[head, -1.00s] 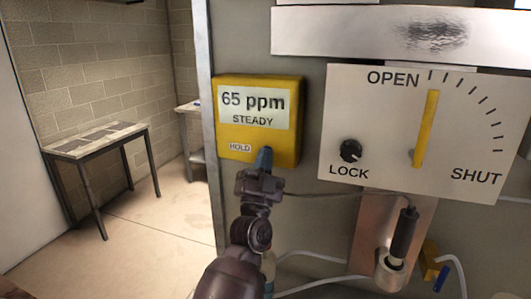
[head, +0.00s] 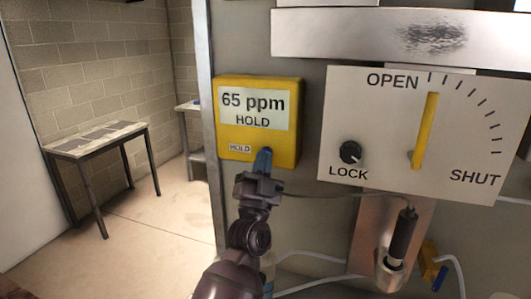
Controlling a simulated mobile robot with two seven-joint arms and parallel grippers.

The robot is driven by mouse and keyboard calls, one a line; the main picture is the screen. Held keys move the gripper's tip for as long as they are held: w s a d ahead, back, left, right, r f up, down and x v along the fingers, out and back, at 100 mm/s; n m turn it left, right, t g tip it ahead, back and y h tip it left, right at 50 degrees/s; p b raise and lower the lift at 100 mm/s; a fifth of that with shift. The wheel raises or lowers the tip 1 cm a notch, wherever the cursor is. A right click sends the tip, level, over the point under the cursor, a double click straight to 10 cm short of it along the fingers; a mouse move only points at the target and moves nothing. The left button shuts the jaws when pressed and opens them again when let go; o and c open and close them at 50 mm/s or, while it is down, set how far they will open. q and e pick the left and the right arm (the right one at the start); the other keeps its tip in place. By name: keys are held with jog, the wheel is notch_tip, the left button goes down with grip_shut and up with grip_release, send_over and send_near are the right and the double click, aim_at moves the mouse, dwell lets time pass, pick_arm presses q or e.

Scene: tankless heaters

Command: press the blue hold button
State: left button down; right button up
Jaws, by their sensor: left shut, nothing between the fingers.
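A yellow meter (head: 288,140) hangs on the grey panel, and its screen (head: 253,109) reads "65 ppm" and "HOLD". A small "HOLD" label (head: 240,148) sits at its lower left. The blue hold button (head: 264,155) shows right of the label, at the meter's lower middle. My left gripper (head: 262,172) is shut and comes up from below, its tip at the button and covering part of it. I cannot tell exactly where the button ends and the fingertips begin. My right gripper is not in view.
Right of the meter is a white plate (head: 345,105) with a yellow lever (head: 426,125) and a black LOCK knob (head: 350,152). A black probe (head: 403,232) on a cable stands below. A table (head: 97,140) is at the left, with clear floor in front.

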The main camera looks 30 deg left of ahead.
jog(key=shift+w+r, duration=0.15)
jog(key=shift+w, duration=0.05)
